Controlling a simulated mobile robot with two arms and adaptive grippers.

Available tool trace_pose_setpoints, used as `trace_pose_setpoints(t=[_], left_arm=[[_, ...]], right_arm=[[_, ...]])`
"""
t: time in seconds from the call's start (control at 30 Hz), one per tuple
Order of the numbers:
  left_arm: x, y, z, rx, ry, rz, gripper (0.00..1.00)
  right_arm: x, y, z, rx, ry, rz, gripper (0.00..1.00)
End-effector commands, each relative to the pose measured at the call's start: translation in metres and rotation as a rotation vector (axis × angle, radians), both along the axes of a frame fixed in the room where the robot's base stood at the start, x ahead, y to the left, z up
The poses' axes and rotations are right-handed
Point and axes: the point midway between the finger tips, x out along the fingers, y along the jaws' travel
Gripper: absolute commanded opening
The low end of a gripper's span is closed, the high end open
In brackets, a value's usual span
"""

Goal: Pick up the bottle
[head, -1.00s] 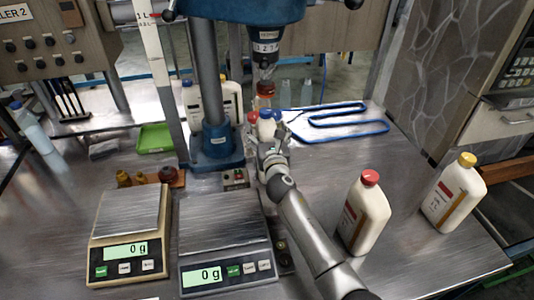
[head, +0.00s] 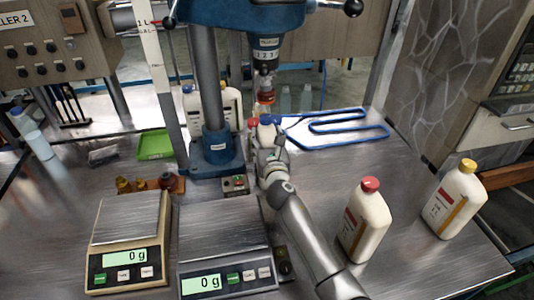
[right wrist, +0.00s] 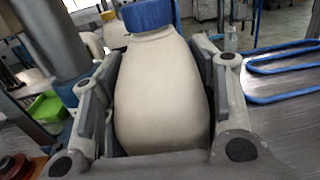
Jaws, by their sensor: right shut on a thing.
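The bottle in my right gripper (right wrist: 160,95) is cream with a blue cap (right wrist: 148,15). It fills the middle of the right wrist view, with a finger on each side of its body. A red-capped bottle (head: 365,222) and a yellow-capped bottle (head: 456,200) stand at the right. My left gripper is not in view.
Two scales (head: 127,258) (head: 222,245) reading 0 g stand in front. A blue column base (head: 217,155) stands left of the gripper. Blue tubing (head: 340,125) lies behind it. A green tray (head: 155,144) is at the left. The table is bare around the two right bottles.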

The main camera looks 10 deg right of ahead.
Motion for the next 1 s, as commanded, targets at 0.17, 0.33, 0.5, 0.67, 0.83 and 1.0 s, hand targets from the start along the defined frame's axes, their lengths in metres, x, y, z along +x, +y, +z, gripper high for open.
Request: trace_pose_setpoints(t=[0.17, 0.33, 0.5, 0.67, 0.83, 1.0], left_arm=[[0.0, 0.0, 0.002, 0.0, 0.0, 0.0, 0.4], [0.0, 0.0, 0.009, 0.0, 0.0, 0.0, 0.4], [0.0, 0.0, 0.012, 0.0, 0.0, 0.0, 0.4], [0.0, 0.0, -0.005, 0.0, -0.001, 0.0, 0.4], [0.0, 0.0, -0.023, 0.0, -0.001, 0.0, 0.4], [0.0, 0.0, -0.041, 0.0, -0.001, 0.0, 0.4]], right_arm=[[0.001, 0.0, 0.007, 0.0, -0.007, 0.001, 0.0], [0.001, 0.0, 0.021, -0.002, -0.01, 0.002, 0.0], [-0.001, 0.001, 0.031, -0.002, -0.011, 0.003, 0.0], [-0.008, 0.001, 0.024, -0.001, -0.054, 0.001, 0.0], [-0.019, 0.002, 0.023, -0.004, -0.11, 0.002, 0.0], [-0.028, 0.003, 0.021, -0.008, -0.164, 0.001, 0.0]])
